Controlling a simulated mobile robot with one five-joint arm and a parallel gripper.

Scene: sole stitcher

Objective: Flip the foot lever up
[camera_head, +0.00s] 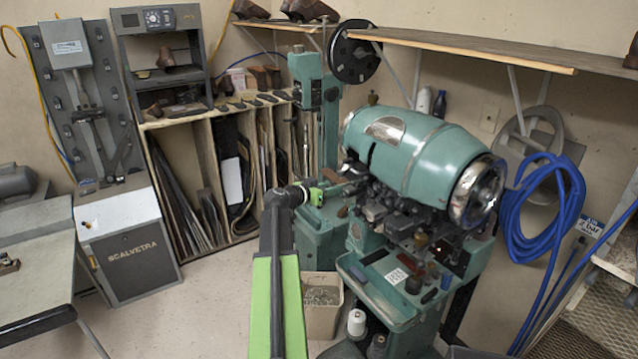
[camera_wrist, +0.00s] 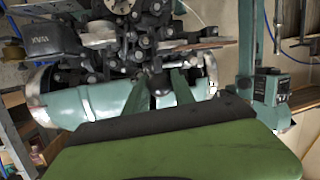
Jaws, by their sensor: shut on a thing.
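The sole stitcher (camera_head: 425,160) is a teal machine with a large barrel-shaped head. In the head view my gripper (camera_head: 328,191) reaches in from the left, at the machine's front-left side below the barrel. In the wrist view, two teal-green fingers of my gripper (camera_wrist: 160,88) are shut on a dark rounded knob (camera_wrist: 159,84), which looks like the end of the foot lever. The rest of the lever is hidden or lost among the dark mechanism. The machine appears upside down in the wrist view. I cannot tell the lever's angle.
A bin (camera_head: 322,303) stands on the floor left of the machine base, with thread spools (camera_head: 357,322) close by. A shelf (camera_head: 470,48) overhangs the back right. A blue hose (camera_head: 540,210) hangs at the right. Open floor lies at the left.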

